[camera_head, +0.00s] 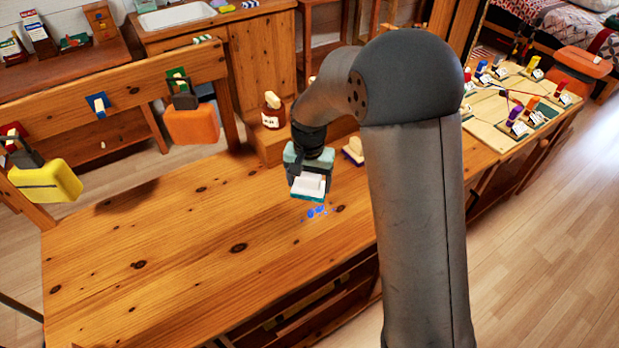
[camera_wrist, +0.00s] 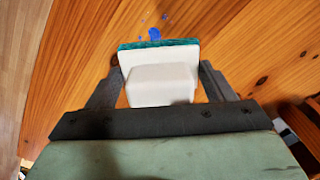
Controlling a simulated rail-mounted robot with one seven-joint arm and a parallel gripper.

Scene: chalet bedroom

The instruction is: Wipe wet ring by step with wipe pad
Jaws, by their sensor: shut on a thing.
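My gripper (camera_head: 309,182) is shut on the wipe pad (camera_head: 309,187), a white block with a handle and a teal underside. In the wrist view the pad (camera_wrist: 160,75) sits between the two dark fingers of my gripper (camera_wrist: 160,88), teal edge facing away. Small blue wet marks (camera_head: 317,212) lie on the wooden table top (camera_head: 200,245) just in front of the pad. They also show in the wrist view (camera_wrist: 154,34) just beyond the teal edge. I cannot tell whether the pad touches the table. A wooden step (camera_head: 270,150) stands behind my gripper.
A pale block with a dark base (camera_head: 353,151) lies right of my gripper. A board with colored clips (camera_head: 520,95) is at right. Bags, orange (camera_head: 192,125) and yellow (camera_head: 48,181), hang at left. The table's left part is clear.

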